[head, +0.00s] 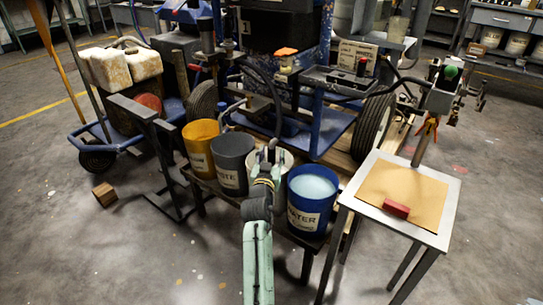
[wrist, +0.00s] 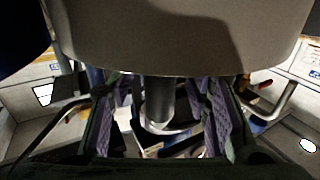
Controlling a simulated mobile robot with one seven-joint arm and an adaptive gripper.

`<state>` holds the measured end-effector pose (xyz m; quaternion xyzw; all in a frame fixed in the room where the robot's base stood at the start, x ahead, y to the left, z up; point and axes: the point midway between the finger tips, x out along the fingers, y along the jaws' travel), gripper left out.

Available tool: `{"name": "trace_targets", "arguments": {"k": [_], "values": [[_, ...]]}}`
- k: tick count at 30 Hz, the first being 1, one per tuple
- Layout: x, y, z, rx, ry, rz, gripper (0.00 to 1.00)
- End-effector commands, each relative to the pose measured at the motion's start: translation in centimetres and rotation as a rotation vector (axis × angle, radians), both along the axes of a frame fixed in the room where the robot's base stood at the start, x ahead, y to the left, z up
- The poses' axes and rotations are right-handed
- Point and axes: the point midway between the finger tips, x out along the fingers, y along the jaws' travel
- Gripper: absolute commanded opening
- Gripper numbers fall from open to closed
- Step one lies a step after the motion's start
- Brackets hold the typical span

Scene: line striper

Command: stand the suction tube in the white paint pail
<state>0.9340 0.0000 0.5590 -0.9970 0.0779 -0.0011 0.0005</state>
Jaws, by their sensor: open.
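A pale pail (head: 286,158) stands between a dark grey pail and a blue pail in the head view, mostly hidden behind my gripper (head: 264,165). A dark hose (head: 276,100) curves down from the machine to a grey metal tube end (head: 270,148) at my gripper. In the wrist view my gripper (wrist: 165,120) is open, its purple pads apart. A dark grey tube (wrist: 160,100) shows between them, with a pale ring around its far end. I cannot tell whether the pads touch it. A large grey curved surface (wrist: 180,40) fills the top of that view.
The yellow pail (head: 201,143), dark grey pail (head: 232,162) and blue water pail (head: 312,196) share the low wooden deck. A metal side table (head: 440,215) with a brown sheet and red block (head: 396,209) stands right. A wooden block (head: 104,194) lies on the floor left.

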Motion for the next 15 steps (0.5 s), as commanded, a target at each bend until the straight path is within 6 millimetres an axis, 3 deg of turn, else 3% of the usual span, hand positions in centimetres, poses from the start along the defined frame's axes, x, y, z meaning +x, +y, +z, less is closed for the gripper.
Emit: {"name": "trace_targets", "arguments": {"k": [8,15], "values": [[0.0,0.0,0.3,0.000,0.003,-0.001,0.44],[0.0,0.0,4.5,0.002,-0.003,-0.001,0.44]]}}
